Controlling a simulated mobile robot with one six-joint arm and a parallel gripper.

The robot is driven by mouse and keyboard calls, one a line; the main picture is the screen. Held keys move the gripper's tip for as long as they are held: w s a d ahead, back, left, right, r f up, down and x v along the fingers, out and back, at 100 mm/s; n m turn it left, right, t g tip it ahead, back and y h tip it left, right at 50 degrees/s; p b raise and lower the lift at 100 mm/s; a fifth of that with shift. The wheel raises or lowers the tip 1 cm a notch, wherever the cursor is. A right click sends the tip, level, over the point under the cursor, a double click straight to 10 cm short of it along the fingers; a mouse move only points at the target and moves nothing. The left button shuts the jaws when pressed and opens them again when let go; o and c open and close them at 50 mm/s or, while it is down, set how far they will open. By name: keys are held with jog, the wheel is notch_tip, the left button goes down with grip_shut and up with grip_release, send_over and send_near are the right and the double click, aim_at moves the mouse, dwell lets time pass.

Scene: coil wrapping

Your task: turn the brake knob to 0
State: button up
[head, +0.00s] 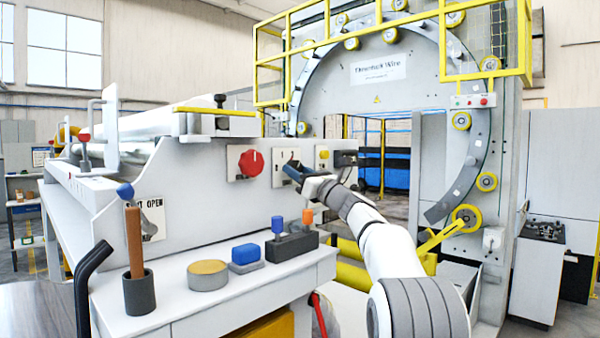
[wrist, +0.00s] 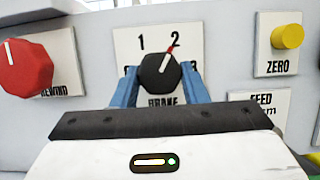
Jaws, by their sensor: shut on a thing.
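The black brake knob (wrist: 157,74) sits on a white plate (wrist: 128,42) marked BRAKE in the wrist view. Its white pointer with a red tip points up and slightly right, at the 2. The 1 is at upper left; the marks at the plate's sides are mostly covered by my fingers. My gripper (wrist: 160,70) has its blue fingers on the left and right of the knob and is shut on it. In the head view my gripper (head: 293,172) reaches the front panel and largely hides the knob.
A red REWIND knob (wrist: 26,67) is left of the brake knob, and a yellow ZERO button (wrist: 287,37) is to its right. A FEED plate (wrist: 258,105) is at lower right. Below the panel, a white bench (head: 180,308) carries a black block (head: 291,246) and other small items.

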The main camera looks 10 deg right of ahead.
jog(key=c, duration=0.3)
jog(key=shift+c, duration=0.2)
